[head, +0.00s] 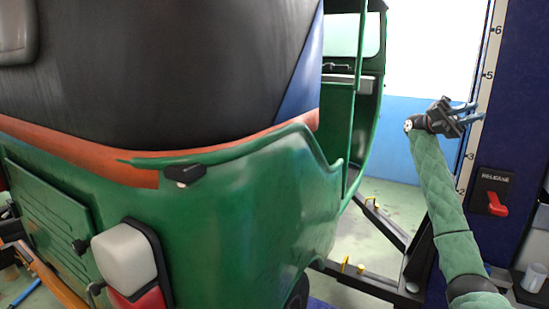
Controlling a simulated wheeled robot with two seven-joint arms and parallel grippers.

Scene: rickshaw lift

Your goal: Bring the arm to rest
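My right arm, in a quilted green sleeve, rises from the lower right of the head view. Its gripper (464,113) is up in front of the blue and white wall, left of the lift post. Its two bluish fingers stand apart with nothing between them. They point right, toward the post's number scale (487,80); I cannot tell whether they touch it. My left gripper and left arm are not in view.
A green rickshaw (250,210) with a black canopy fills the left and middle. A blue lift post (515,110) with a red release lever (496,203) stands at the right. Black lift arms (385,225) lie low on the floor. A grey cup (534,277) is at lower right.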

